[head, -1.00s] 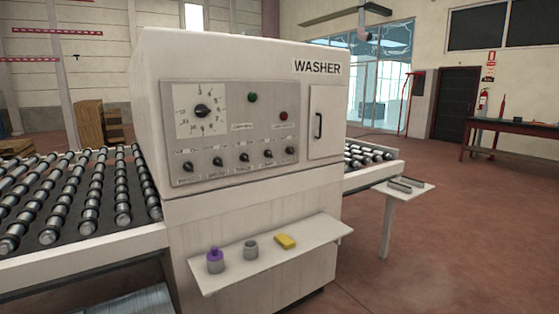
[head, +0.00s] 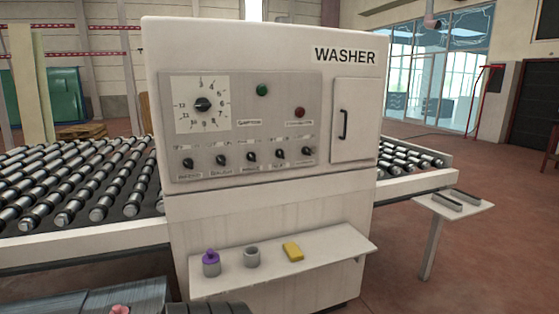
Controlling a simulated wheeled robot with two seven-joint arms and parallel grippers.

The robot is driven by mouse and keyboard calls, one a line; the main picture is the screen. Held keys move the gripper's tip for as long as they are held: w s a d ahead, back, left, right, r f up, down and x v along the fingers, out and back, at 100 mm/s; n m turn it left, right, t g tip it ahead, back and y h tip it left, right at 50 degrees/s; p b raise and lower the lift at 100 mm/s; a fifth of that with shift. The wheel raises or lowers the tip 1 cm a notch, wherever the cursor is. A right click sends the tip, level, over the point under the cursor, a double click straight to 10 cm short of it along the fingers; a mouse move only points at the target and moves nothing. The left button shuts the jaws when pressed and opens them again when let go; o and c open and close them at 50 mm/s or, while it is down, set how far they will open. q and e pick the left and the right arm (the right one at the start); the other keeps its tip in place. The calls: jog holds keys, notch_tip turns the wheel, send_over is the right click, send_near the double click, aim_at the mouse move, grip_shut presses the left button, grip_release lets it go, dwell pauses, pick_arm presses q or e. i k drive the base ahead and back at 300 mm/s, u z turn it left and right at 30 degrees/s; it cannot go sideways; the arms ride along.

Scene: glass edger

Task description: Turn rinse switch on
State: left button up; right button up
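The white washer cabinet (head: 270,215) stands in front of me with a grey control panel (head: 285,110) on its face. A row of several small black rotary switches (head: 252,156) runs along the bottom of the panel, each with small labels. The labels are too small to read, so I cannot tell which one is the rinse switch or how it is set. Neither of my grippers can be made out in the head view.
A shelf (head: 325,250) juts out below the panel, holding a purple-capped bottle (head: 211,263), a grey cup (head: 251,257) and a yellow sponge (head: 293,251). Roller conveyors (head: 75,190) flank the washer. A small side table (head: 460,210) stands at right, with open floor beyond.

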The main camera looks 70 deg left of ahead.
aim_at(250, 156)
jog(key=u, duration=0.25)
jog(key=i, duration=0.7)
jog(key=u, duration=1.1)
jog(key=i, duration=0.4)
jog(key=u, duration=0.35)
